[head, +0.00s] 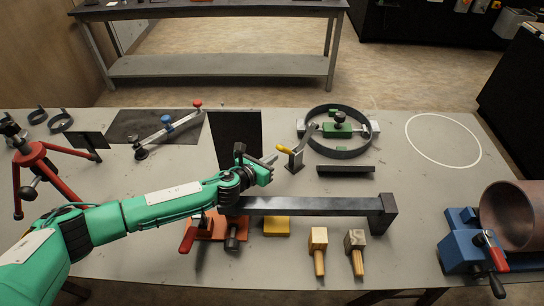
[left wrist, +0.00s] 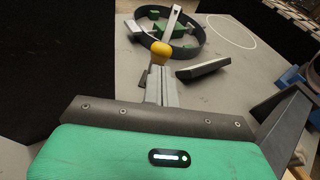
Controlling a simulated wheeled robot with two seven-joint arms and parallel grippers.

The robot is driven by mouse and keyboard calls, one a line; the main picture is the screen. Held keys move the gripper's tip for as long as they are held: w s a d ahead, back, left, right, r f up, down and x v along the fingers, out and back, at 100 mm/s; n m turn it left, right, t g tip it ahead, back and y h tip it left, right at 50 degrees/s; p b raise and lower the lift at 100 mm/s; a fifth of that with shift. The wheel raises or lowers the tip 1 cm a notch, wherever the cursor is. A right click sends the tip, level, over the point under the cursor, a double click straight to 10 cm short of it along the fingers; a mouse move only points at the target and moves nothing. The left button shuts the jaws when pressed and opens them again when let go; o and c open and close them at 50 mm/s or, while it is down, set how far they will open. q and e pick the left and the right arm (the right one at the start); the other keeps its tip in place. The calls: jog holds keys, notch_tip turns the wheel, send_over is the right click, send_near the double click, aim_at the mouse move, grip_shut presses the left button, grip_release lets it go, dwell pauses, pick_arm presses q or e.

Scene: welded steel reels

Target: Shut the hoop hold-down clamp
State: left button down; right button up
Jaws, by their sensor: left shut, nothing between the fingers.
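The hoop hold-down clamp (head: 295,160) stands on the bench beside the dark steel hoop (head: 367,151). Its yellow handle end leans toward my left gripper, and its grey arm slants up toward the hoop, raised off the rim. My left gripper (head: 271,162) is shut and empty, just left of the yellow handle. In the left wrist view the shut fingers (left wrist: 160,75) point at the yellow knob (left wrist: 162,52); whether they touch it I cannot tell. The hoop (left wrist: 200,45) lies beyond, with a green block fixture (head: 340,130) inside. My right gripper is out of view.
A dark steel beam (head: 310,205) lies under and right of my left wrist. A flat dark bar (head: 345,169) lies in front of the hoop. Two wooden-handled tools (head: 318,240) and a blue vise (head: 462,240) with a copper pipe stand nearer. The white circle area is clear.

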pick_arm(q)
jog(key=shift+w+d+f, duration=0.2)
jog(key=shift+w+d, duration=0.1)
jog(key=shift+w, duration=0.1)
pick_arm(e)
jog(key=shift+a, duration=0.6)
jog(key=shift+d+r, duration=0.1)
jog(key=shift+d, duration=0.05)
